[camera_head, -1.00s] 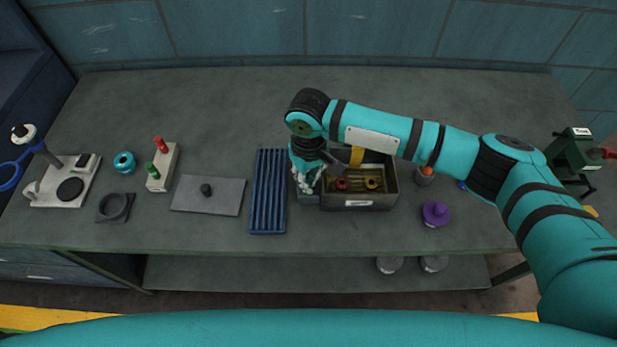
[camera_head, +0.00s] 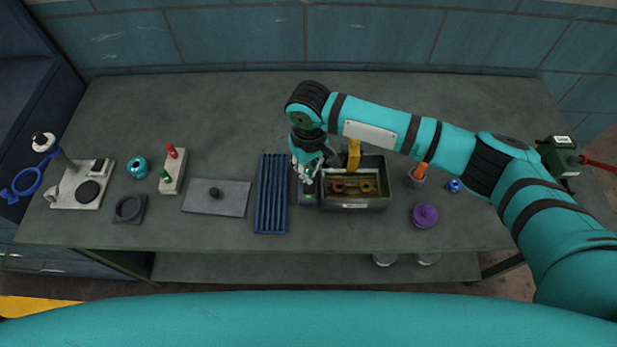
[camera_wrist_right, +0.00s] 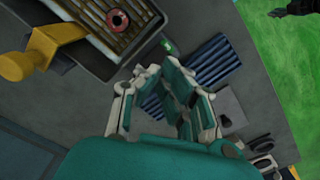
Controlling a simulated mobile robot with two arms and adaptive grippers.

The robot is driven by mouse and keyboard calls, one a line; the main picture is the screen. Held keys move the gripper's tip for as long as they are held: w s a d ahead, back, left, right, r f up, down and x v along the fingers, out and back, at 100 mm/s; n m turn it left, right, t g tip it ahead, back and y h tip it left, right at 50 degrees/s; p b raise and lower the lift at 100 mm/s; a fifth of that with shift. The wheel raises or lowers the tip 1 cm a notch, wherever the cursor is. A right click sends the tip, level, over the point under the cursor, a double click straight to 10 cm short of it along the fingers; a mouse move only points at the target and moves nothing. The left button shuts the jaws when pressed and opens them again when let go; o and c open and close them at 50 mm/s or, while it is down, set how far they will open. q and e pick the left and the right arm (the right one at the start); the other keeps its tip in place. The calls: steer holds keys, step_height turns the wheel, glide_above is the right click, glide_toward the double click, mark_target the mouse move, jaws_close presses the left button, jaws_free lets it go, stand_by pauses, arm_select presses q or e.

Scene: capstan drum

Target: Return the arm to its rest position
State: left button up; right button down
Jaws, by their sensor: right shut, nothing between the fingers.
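My right arm reaches in from the right over the bench. Its gripper (camera_head: 308,180) points down just left of the metal bin (camera_head: 354,206), above the small dark plate with a green light (camera_head: 307,198). The gripper is shut with nothing held. In the right wrist view its fingers (camera_wrist_right: 158,88) show between the bin (camera_wrist_right: 95,68) and the blue ribbed tray (camera_wrist_right: 212,62). The fingertips look apart from the bench, but their exact height is unclear. My left gripper does not show.
The blue ribbed tray (camera_head: 271,195) lies left of the gripper. A yellow lever (camera_head: 354,154) stands at the bin's back. A cup with an orange handle (camera_head: 416,178) and a purple knob (camera_head: 424,215) are to the right. The back of the bench (camera_head: 220,110) is clear.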

steer(key=shift+r, duration=0.15)
stand_by(0.4)
steer(key=s+a+y, duration=0.5)
steer(key=s, duration=0.6)
steer(key=s+d+m+t+h, duration=0.15)
steer(key=s+d, duration=0.25)
steer(key=d, duration=0.5)
steer(key=s+d+m+t+h, duration=0.1)
steer(key=s+d+h, duration=0.15)
steer(key=d, duration=0.55)
steer(key=s+d+m+t+h, duration=0.15)
steer(key=s+d, duration=0.25)
steer(key=d, duration=0.5)
step_height(320, 180, down, 33)
steer(key=s+g+b, duration=0.1)
steer(key=g+b, duration=0.1)
steer(key=b, duration=0.4)
steer(key=s+d+f+b, duration=0.1)
steer(key=s+f+b, duration=0.1)
steer(key=s+f, duration=0.6)
steer(key=s+d+f+g+b, duration=0.1)
steer(key=s+f+b, duration=0.1)
steer(key=s+f, duration=0.7)
step_height(320, 180, down, 4)
steer(key=shift+d+r, duration=0.15)
steer(key=shift+d, duration=0.1)
